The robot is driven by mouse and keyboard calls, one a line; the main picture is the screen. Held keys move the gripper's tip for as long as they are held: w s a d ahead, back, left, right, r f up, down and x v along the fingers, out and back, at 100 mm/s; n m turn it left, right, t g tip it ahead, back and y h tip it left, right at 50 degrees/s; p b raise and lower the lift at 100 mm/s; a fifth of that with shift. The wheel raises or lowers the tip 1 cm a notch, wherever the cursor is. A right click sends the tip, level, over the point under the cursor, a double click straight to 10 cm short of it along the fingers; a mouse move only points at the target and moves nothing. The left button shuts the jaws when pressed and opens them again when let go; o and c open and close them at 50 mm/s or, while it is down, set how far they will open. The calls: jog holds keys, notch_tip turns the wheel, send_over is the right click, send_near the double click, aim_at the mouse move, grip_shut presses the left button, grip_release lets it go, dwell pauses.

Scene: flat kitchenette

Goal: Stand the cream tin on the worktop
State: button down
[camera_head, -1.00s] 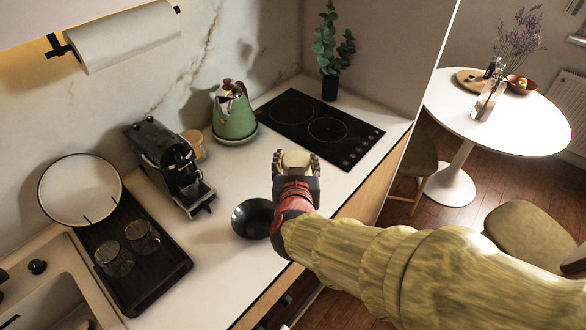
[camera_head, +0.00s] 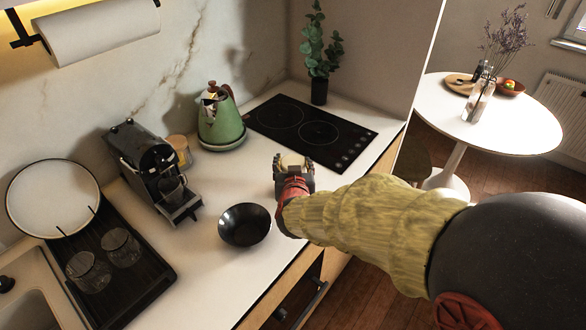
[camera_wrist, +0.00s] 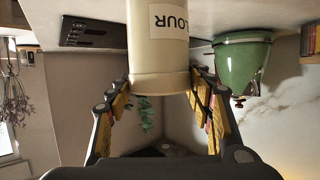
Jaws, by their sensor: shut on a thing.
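In the head view only a small pale part of the tin (camera_head: 293,159) shows between the fingertips of my gripper (camera_head: 293,164). They are over the front part of the white worktop (camera_head: 222,182), right of a black bowl. I cannot tell whether the tin touches the worktop; its far end is out of the wrist view.
The black bowl (camera_head: 245,225) is close left of my gripper. The hob (camera_head: 310,128) and green kettle (camera_head: 220,118) stand behind, with the coffee machine (camera_head: 150,170) further left. A black tray with glasses (camera_head: 120,250) is at left. Bare worktop lies between kettle and gripper.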

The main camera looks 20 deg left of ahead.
jog(key=shift+f, duration=0.2)
jog(key=shift+f, duration=0.1)
jog(key=c, duration=0.9)
grip_release()
jog(key=shift+o, duration=0.5)
jog(key=shift+s+r, duration=0.2)
jog(key=shift+r, duration=0.05)
jog(key=p+v, duration=0.3)
jog(key=v, duration=0.8)
jog(key=shift+s+d+p, duration=0.2)
jog(key=shift+s+p, duration=0.05)
jog(key=shift+p, duration=0.15)
